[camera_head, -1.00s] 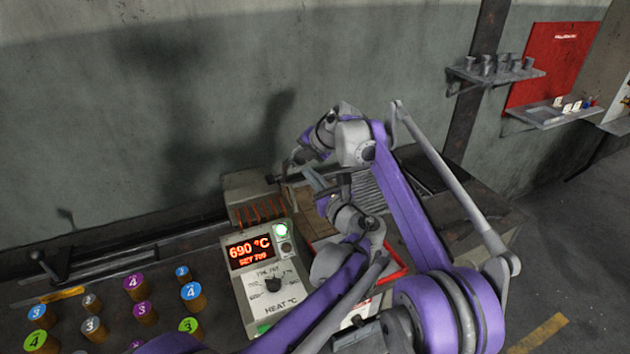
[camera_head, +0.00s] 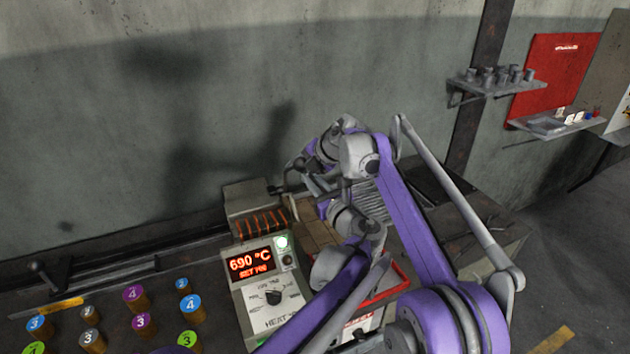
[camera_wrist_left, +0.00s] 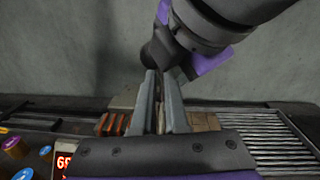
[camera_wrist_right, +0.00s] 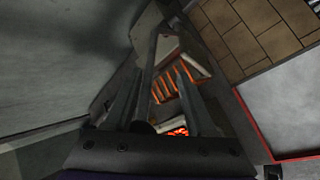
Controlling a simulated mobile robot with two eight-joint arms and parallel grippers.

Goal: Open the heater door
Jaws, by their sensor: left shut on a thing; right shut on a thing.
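The heater (camera_head: 246,196) stands against the wall with orange glowing bars at its front; it also shows in the left wrist view (camera_wrist_left: 124,101). I cannot clearly tell its door apart from the body. My right gripper (camera_wrist_right: 160,88) is shut on a long grey bar (camera_wrist_right: 151,50), with the glowing bars just beyond; I cannot tell whether this bar is the door handle. My left gripper (camera_wrist_left: 159,80) is shut on a thin dark piece between its fingers, close to the right wrist. In the head view, the arms largely hide both grips beside the heater's right side.
A control panel (camera_head: 270,305) in front of the heater reads 690 °C. Numbered cylinders (camera_head: 137,297) stand on the bench at left. A red-edged tray (camera_head: 385,288) lies under my arms. Brown tiles (camera_wrist_right: 255,35) lie beside the heater. A wall shelf (camera_head: 500,86) is farther right.

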